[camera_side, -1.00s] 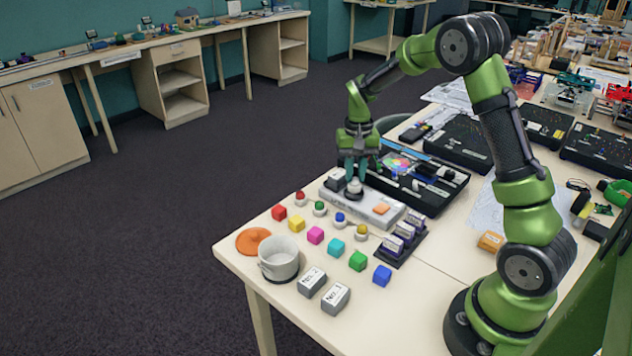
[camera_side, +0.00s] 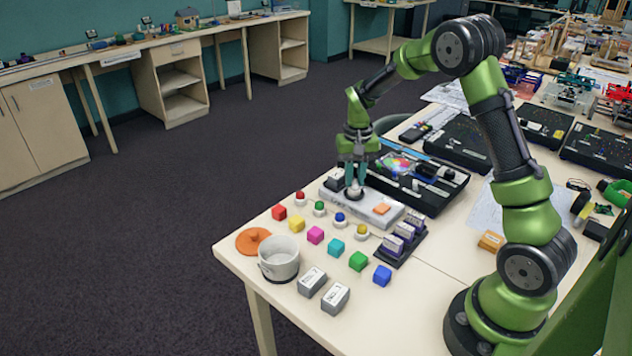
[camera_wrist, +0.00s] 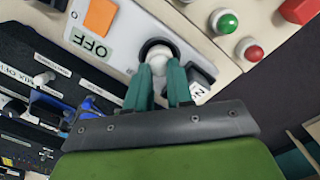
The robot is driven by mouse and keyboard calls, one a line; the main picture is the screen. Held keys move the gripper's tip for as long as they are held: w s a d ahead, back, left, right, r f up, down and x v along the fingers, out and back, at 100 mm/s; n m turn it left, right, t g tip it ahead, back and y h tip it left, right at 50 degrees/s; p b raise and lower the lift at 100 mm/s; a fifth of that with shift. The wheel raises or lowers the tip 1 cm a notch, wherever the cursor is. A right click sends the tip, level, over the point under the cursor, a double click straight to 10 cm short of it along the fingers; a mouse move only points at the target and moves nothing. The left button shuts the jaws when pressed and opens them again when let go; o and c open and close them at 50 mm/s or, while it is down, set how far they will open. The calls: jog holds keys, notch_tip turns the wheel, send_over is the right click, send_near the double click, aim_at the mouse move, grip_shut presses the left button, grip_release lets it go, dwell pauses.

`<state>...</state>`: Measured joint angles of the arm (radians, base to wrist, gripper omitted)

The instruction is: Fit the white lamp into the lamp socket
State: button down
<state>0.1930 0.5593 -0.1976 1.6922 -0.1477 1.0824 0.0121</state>
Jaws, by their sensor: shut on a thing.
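My gripper (camera_side: 355,182) points down over the grey-white panel box (camera_side: 378,212) and is shut on the white lamp (camera_side: 354,193). In the wrist view the lamp (camera_wrist: 157,62) shows as a small white ball between the fingertips of my gripper (camera_wrist: 160,80). The dark round ring of the lamp socket (camera_wrist: 150,43) shows around the lamp's far side. The fingers hide the near side of the ring. I cannot tell how deep the lamp sits in it.
The panel carries an orange square (camera_side: 381,209) and an OFF label (camera_wrist: 90,45). Red, green, blue and yellow lamps stand in front, with coloured cubes, a white pot (camera_side: 279,260) and two grey weights nearby. A black case (camera_side: 420,185) lies behind.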

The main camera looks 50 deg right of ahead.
jog(key=shift+f, duration=0.1)
jog(key=c, duration=0.9)
grip_release()
jog(key=shift+o, duration=0.3)
jog(key=o, duration=0.3)
jog(key=shift+r, duration=3.5)
